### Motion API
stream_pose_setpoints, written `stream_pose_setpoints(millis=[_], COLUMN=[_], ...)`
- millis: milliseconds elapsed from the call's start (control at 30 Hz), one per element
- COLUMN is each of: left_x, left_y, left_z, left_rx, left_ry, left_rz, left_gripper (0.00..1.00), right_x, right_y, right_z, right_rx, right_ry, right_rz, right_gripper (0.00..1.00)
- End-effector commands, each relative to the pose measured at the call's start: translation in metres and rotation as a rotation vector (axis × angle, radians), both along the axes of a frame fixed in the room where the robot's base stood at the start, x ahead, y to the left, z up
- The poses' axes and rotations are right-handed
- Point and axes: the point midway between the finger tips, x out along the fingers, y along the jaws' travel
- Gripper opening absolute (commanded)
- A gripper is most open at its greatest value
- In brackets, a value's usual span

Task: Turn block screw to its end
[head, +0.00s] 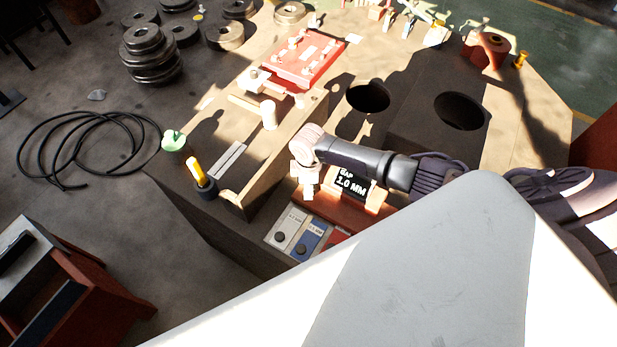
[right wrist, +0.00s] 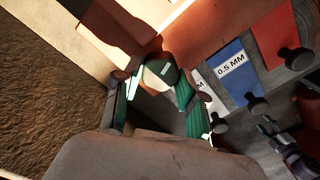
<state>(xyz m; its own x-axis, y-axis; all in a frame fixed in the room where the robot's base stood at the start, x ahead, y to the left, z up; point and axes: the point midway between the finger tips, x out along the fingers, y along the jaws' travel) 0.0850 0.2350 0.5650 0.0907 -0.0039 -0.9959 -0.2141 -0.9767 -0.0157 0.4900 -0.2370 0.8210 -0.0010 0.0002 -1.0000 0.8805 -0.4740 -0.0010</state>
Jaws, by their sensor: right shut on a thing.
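My right gripper (head: 305,186) comes in from the right in the head view, beside a black sign (head: 352,187) that reads 1.0 MM. In the right wrist view my right gripper (right wrist: 157,94) has its green-padded fingers on both sides of a dark round head with a pale mark, which seems to be the block screw (right wrist: 163,70). It is shut on it. The screw stands by a reddish-brown block (right wrist: 125,28), seen in shadow. In the head view the gripper hides the screw.
Labelled plates with black knobs, grey (head: 288,226), blue (head: 310,238) and red, lie just below the gripper. An orange-handled tool (head: 195,170) and a green-topped item (head: 174,140) stand at the bench's left edge. Two round holes (head: 368,97) open behind my arm.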

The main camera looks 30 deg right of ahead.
Motion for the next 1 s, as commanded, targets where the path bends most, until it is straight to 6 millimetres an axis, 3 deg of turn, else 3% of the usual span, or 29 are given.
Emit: stream_pose_setpoints(millis=[300, 800, 833, 967, 1000], left_x=[0.0002, 0.0003, 0.0003, 0.0003, 0.0003], left_y=[-0.0003, -0.0001, -0.0001, -0.0001, -0.0001], left_z=[0.0075, 0.0079, 0.0079, 0.0079, 0.0078], left_rx=[0.000, 0.000, 0.000, 0.000, 0.000], left_ry=[0.000, 0.000, 0.000, 0.000, 0.000], left_rz=[0.000, 0.001, 0.001, 0.001, 0.001], left_gripper=[0.55, 0.55, 0.55, 0.55, 0.55], right_x=[0.0012, 0.0016, 0.0016, 0.0014, 0.0012], right_y=[-0.0017, -0.0021, -0.0021, -0.0017, -0.0014], right_z=[0.0016, 0.0011, 0.0012, 0.0009, 0.0008], right_rx=[-0.003, -0.004, -0.004, -0.003, -0.002], right_ry=[-0.002, -0.003, -0.003, -0.002, -0.002], right_rz=[-0.107, -0.123, -0.123, -0.122, -0.122], right_gripper=[0.06, 0.06, 0.44, 0.66, 0.66])
